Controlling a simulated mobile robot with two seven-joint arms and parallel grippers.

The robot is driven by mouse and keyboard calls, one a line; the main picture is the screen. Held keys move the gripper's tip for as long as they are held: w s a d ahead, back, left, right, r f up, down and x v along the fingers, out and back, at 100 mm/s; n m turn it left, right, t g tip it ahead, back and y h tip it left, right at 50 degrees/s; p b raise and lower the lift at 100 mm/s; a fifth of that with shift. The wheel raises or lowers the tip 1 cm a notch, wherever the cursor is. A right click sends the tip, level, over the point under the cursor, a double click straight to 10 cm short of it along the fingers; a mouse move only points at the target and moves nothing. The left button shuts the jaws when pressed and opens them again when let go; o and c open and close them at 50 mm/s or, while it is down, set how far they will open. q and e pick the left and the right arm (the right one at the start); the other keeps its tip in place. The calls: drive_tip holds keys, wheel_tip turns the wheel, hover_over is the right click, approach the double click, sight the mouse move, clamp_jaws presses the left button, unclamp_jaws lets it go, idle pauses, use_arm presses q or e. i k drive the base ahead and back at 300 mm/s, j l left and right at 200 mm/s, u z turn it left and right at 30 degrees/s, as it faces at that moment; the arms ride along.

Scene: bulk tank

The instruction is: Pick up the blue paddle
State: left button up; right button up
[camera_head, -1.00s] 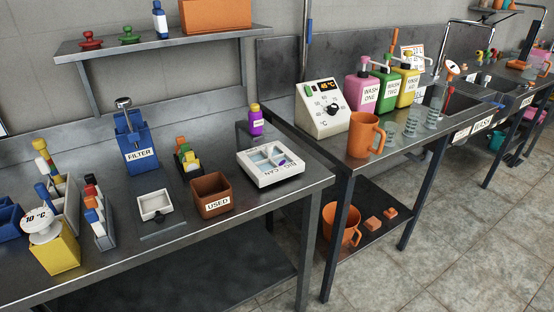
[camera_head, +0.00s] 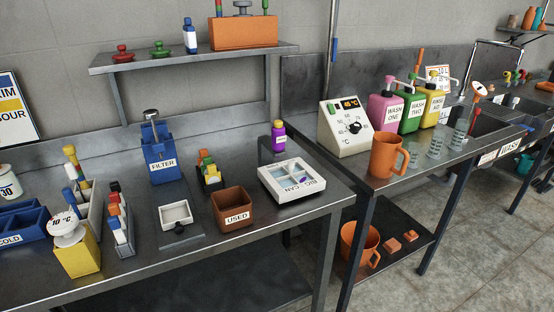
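No whole blue paddle can be made out. A thin upright shaft with a blue section (camera_head: 334,50) stands against the wall behind the gap between the two benches; its top is cut off by the picture edge. I cannot tell whether it is the paddle's handle. Neither of my grippers is in view.
The left steel bench (camera_head: 285,213) carries a blue FILTER holder (camera_head: 162,160), a brown USED box (camera_head: 233,210) and a white tray (camera_head: 292,182). The right bench holds a temperature box (camera_head: 345,127), an orange jug (camera_head: 388,154) and pump bottles (camera_head: 385,111). Floor (camera_head: 482,248) is clear at right.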

sight(68, 193)
drive_tip(key=u, duration=1.4)
